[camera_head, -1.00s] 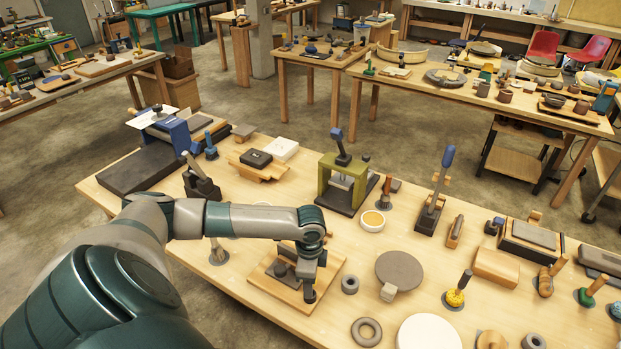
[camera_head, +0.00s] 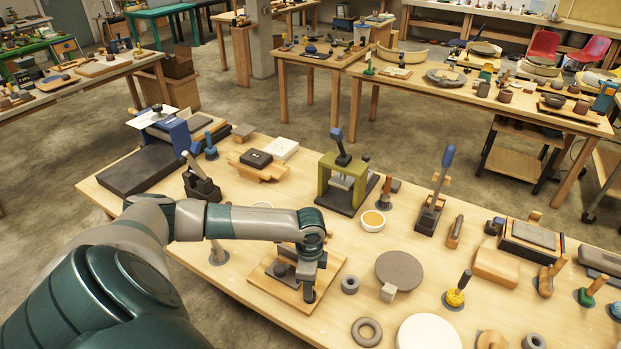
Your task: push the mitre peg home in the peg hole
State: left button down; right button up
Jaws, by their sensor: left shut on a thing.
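My left gripper (camera_head: 296,280) reaches down over a wooden board (camera_head: 266,281) on the near part of the bench. Dark grey parts stand on the board at the gripper's fingers. The gripper is shut on the mitre peg, which is mostly hidden by the fingers and wrist. I cannot make out the peg hole or how deep the peg sits in it. My right gripper is not in view.
A peg on a round base (camera_head: 218,252) stands to the left. The right side of the bench is crowded.

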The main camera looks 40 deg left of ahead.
pick_arm(q)
jog(key=shift+c, duration=0.3)
grip_release()
jog(key=shift+f, duration=0.1)
dwell(0.6)
jog(key=shift+o, duration=0.3)
